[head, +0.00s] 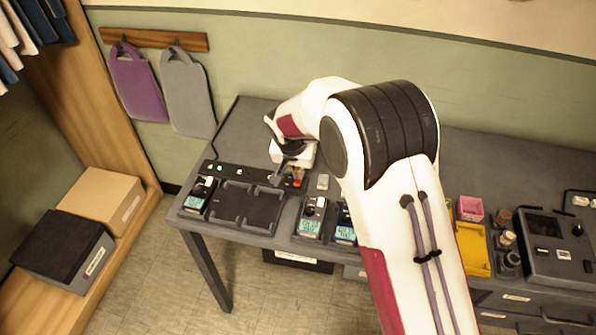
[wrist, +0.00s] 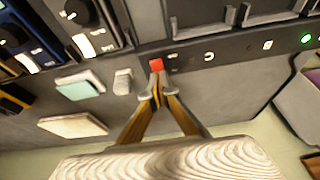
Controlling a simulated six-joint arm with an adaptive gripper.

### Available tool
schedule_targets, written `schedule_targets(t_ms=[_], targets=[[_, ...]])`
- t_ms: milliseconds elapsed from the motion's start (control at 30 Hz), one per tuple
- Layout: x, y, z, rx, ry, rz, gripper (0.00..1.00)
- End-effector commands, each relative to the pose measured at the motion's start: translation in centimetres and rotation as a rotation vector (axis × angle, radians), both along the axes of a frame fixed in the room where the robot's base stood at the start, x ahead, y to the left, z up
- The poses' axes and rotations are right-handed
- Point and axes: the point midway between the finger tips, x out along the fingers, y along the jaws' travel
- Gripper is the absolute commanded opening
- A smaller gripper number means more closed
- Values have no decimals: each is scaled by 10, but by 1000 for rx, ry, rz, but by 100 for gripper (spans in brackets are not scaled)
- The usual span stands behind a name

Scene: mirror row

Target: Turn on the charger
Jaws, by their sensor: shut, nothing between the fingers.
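The charger (head: 245,206) is a dark dock with empty bays near the table's left end. Its control strip (head: 240,175) runs along the back, with small white marks and a lit green light, which also shows in the wrist view (wrist: 305,38). A red button or switch (head: 298,183) sits at the strip's right end; it also shows in the wrist view (wrist: 156,64). My gripper (head: 280,177) is shut and empty over the strip, close to the red part. In the wrist view its fingertips (wrist: 154,93) appear just below the red part; I cannot tell whether they touch.
Handheld devices with lit screens stand left (head: 198,194) and right (head: 311,218) of the dock. Small pale blocks (wrist: 80,86) lie beside the strip. My arm covers the table's middle. A pink box (head: 470,209), yellow tray (head: 473,250) and grey console (head: 552,247) stand at right.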

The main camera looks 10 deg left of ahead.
Motion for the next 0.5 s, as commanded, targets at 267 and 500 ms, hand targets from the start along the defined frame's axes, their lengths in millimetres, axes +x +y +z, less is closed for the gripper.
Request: schedule_targets(t_ms=[267, 500], targets=[[-6, 0, -2, -2, 4, 0, 0], [-14, 0, -2, -3, 5, 0, 0]])
